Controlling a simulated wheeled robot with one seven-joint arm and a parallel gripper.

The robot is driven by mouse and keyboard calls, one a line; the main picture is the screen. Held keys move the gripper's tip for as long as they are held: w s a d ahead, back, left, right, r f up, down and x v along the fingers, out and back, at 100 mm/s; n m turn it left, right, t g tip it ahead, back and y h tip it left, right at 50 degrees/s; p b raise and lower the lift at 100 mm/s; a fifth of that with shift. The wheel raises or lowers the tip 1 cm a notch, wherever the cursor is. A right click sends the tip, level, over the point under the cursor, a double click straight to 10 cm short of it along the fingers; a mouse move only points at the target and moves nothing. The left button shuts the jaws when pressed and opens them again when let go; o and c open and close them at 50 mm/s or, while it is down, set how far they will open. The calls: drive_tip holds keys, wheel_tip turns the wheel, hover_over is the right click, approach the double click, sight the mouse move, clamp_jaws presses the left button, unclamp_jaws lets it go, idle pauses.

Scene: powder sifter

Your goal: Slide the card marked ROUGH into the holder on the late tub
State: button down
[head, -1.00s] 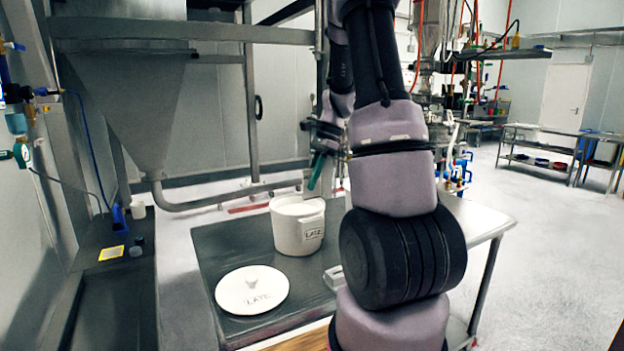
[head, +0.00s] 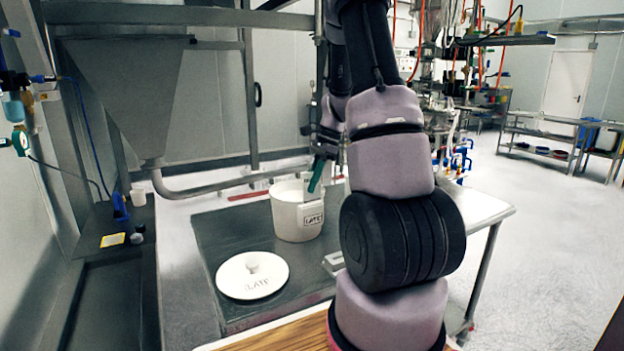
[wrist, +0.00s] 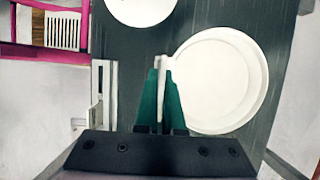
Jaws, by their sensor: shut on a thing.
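The late tub (head: 288,222) is white, open and upright on the dark bench top, with a label reading LATE in a holder (head: 313,220) on its front right side. Its round rim fills the right of the wrist view (wrist: 258,85). My gripper (head: 316,176) has green fingers and is above the tub's right side. In the wrist view my gripper (wrist: 160,80) is shut on a thin pale card (wrist: 161,62), seen nearly edge-on beside the tub's rim. Its marking cannot be read. The tub's lid (head: 252,276), marked LATE, lies flat nearer the front.
A small metal stand (wrist: 97,110) is left of my fingers in the wrist view. A steel hopper (head: 125,95) and pipe stand behind the bench. Bare bench top lies left of the tub.

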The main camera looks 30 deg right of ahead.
drive_tip(key=shift+f, duration=1.6)
drive_tip(key=shift+f, duration=0.4)
drive_tip(key=c, duration=0.9)
unclamp_jaws()
drive_tip(key=shift+c, duration=0.2)
drive_tip(key=v, duration=1)
wheel_tip(320, 180, up, 13)
drive_tip(key=n+t+h, duration=0.2)
drive_tip(key=n+t, duration=0.1)
drive_tip(key=n, duration=0.4)
hover_over(310, 202)
drive_tip(key=s+a, duration=0.6)
drive_tip(key=s, duration=0.1)
drive_tip(key=s+a+r+n+t, duration=0.2)
drive_tip(key=s+a+n, duration=0.1)
drive_tip(key=s, duration=0.3)
drive_tip(key=s+a+r+n+t, duration=0.2)
drive_tip(key=s+a+r+n, duration=0.1)
drive_tip(key=s, duration=0.3)
drive_tip(key=shift+s+a+r+n+h, duration=0.15)
drive_tip(key=shift+a+r+n+h, duration=0.1)
drive_tip(key=shift+a+n+h, duration=0.05)
